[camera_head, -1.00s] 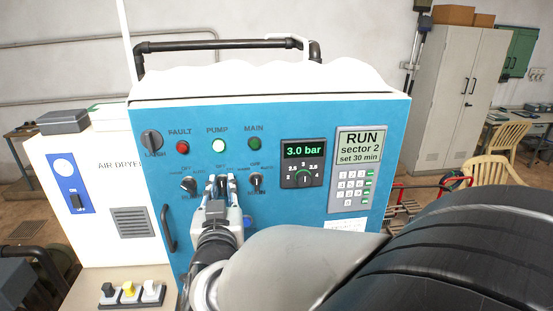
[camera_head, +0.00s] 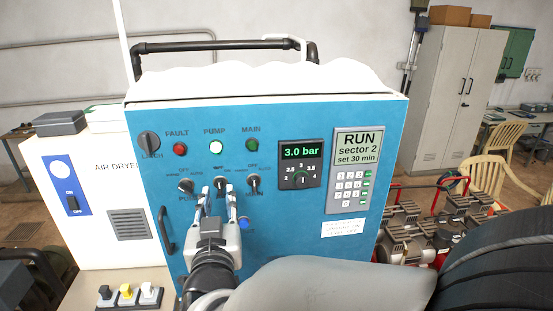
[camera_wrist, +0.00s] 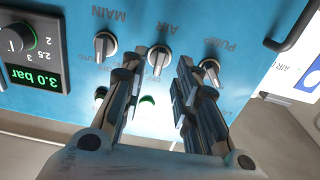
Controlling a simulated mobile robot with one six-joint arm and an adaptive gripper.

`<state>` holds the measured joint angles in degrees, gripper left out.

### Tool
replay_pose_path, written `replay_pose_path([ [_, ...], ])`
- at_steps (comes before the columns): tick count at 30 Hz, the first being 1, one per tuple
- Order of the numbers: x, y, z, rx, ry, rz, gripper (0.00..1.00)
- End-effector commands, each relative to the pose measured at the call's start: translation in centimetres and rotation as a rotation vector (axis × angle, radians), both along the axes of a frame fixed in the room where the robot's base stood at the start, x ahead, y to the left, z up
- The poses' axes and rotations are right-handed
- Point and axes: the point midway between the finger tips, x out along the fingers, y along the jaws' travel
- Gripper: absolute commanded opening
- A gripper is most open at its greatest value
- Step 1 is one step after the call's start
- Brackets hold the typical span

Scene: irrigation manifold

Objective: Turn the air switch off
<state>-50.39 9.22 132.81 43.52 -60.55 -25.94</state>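The air switch is the middle black rotary knob (camera_head: 219,184) in the lower row on the blue panel, between the PUMP and MAIN knobs. In the wrist view, which is upside down, the air switch (camera_wrist: 158,59) sits under the AIR label, its handle near vertical with a slight tilt. My gripper (camera_head: 218,195) is open in front of it. In the wrist view, the fingers of my gripper (camera_wrist: 158,76) lie on either side of the knob, with gaps and nothing held. Its small position marks are too blurred to read.
The PUMP knob (camera_head: 184,186) and MAIN knob (camera_head: 254,184) stand close on either side. The pressure display (camera_head: 301,153) and keypad (camera_head: 352,185) are farther right.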

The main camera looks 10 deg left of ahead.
Motion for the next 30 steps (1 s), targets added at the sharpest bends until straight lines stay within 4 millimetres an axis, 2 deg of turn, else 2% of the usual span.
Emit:
replay_pose_path([
  [1,-1.3,-0.2,0.1,0.001,-0.001,0.005,0.28],
  [6,-4.7,-1.0,0.1,0.002,-0.001,0.004,0.28],
  [12,-7.1,-1.6,0.1,0.001,-0.002,0.002,0.28],
  [25,-7.6,-1.9,0.0,0.003,0.001,0.0,0.28],
  [28,-7.1,-2.3,-0.9,0.015,0.029,0.015,0.28],
  [30,-6.5,-2.8,-2.1,0.032,0.075,0.038,0.28],
])
